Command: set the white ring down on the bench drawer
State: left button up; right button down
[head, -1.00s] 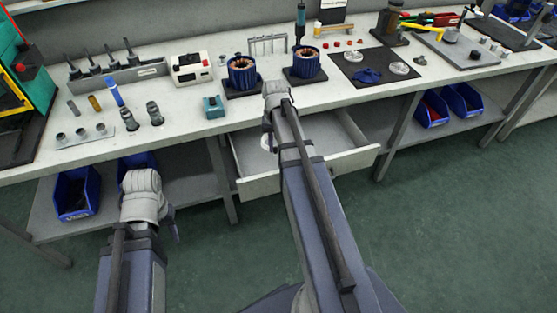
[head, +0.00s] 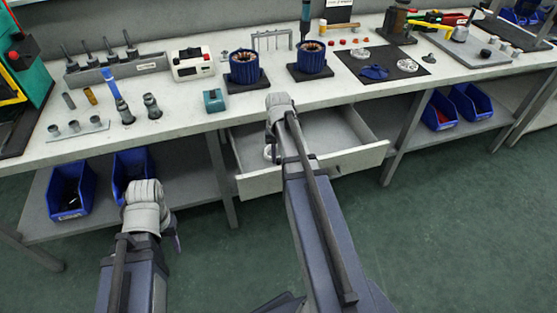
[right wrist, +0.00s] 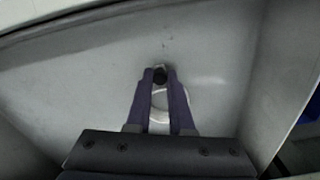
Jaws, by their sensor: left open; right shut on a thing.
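The bench drawer (head: 345,163) stands pulled open under the bench top, and its pale floor (right wrist: 85,85) fills most of the right wrist view. My right gripper (right wrist: 160,76) is over the inside of the drawer, its fingers pointing at the floor. It is shut on the white ring (right wrist: 159,101), part of which shows between the fingers. The ring's edge also shows in the head view (head: 268,153), beside my right wrist. I cannot tell whether the ring touches the drawer floor. My left gripper (head: 176,243) is low in front of the bench, mostly hidden behind its wrist, open.
The bench top (head: 190,128) above the drawer carries two blue motor housings (head: 243,68), a teal box (head: 214,100) and several metal parts. Blue bins (head: 72,190) stand on the lower shelf at left, others (head: 440,112) at right. The drawer's right half looks clear.

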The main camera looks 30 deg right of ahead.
jog(key=c, duration=1.3)
grip_release()
jog(key=shift+f, duration=0.15)
jog(key=o, duration=0.5)
notch_tip(320, 180, up, 12)
jog(key=p, duration=1.2)
jog(key=shift+r, duration=0.2)
jog(key=shift+a, duration=0.1)
jog(key=s+a+n, duration=0.1)
jog(key=a, duration=0.3)
jog(key=s+a+n, duration=0.1)
jog(key=a, duration=0.4)
jog(key=s+a+n, duration=0.1)
jog(key=a+n, duration=0.1)
jog(key=a, duration=0.3)
jog(key=shift+s+a, duration=0.15)
jog(key=s+a+n+h, duration=0.1)
jog(key=s+a+n, duration=0.4)
jog(key=s+a, duration=0.4)
jog(key=a, duration=0.6)
jog(key=shift+s+n, duration=0.15)
jog(key=shift+n, duration=0.15)
